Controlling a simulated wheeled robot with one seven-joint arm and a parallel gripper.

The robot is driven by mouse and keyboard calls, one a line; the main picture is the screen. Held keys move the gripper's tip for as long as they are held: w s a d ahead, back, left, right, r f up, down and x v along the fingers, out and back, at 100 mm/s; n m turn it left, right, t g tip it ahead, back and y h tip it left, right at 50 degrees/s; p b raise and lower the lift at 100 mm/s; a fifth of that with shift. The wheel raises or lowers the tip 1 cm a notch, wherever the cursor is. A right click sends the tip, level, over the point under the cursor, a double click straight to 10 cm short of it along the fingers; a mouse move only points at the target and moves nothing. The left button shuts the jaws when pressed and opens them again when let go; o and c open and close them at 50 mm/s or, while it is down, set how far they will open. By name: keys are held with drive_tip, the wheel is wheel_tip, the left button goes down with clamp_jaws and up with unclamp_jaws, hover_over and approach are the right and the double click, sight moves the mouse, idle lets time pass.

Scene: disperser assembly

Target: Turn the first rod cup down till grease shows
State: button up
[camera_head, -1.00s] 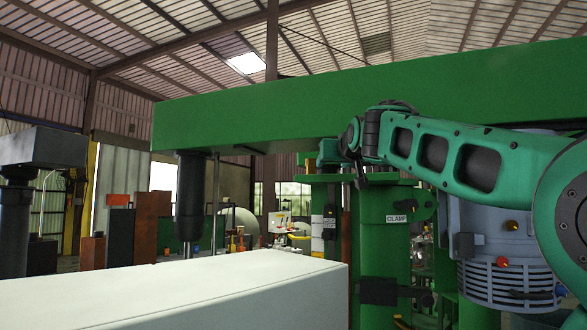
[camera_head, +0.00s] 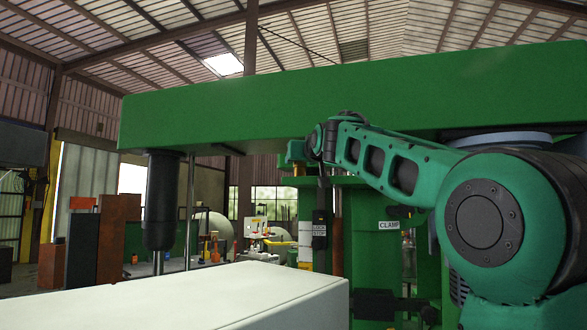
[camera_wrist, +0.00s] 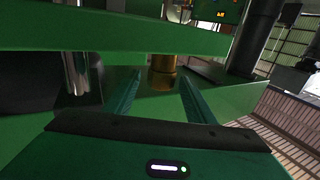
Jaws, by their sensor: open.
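A brass-coloured cup (camera_wrist: 162,72) shows in the wrist view, hanging below the edge of a green beam (camera_wrist: 150,38). My gripper (camera_wrist: 161,84) is open, with its two green fingers pointing toward the cup, one on each side of it in the picture. I cannot tell whether the fingers touch it or how deep it sits between them. No grease can be made out. A shiny metal rod (camera_wrist: 76,74) stands to the left of the fingers.
The long green beam (camera_head: 300,95) spans the head view above my arm. A dark column (camera_head: 160,200) hangs from its left end. A green post with a CLAMP label (camera_head: 389,225) and a LOCK STOP box (camera_head: 319,230) stand below. A pale block (camera_head: 240,295) fills the foreground.

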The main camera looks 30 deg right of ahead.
drive_tip(key=shift+x, duration=2.7)
drive_tip(key=shift+a, duration=0.1)
drive_tip(key=c, duration=1)
